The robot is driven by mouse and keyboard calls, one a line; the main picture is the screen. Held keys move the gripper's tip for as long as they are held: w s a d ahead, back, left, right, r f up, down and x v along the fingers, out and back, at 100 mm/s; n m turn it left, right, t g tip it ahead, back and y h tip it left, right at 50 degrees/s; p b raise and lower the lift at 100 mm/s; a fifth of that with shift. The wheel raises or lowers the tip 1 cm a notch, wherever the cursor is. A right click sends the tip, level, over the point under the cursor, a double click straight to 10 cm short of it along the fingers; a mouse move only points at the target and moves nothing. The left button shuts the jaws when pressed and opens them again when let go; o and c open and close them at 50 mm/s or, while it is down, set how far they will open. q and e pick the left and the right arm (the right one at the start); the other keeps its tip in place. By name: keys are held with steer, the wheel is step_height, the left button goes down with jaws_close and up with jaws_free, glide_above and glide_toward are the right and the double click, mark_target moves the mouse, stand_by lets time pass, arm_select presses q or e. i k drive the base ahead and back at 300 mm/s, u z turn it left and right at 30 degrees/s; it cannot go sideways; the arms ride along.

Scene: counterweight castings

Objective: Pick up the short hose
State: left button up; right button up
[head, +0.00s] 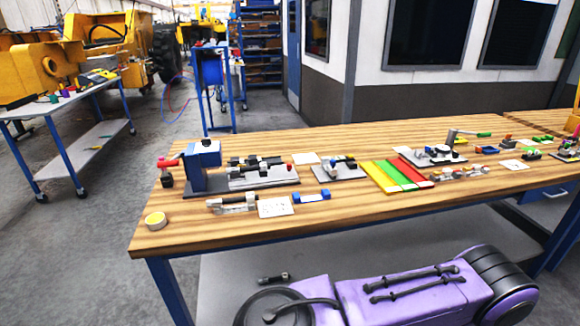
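I cannot tell for certain which thing is the short hose. A short dark tube-like piece (273,278) lies low in the head view, on the grey surface below the bench top. On the wooden bench, a dark piece with light grey ends (232,203) lies near the front left, beside a pale card (275,207). Dark tube-like parts (255,162) also lie on a grey plate (262,181) behind it. These are too small to identify surely. Neither of my grippers shows in the head view.
The wooden bench (200,236) spans the middle. A tool cart (75,105) stands left.

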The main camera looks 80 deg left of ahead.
mark_target(262, 167)
steer(key=i, duration=0.35)
steer(key=u, duration=0.85)
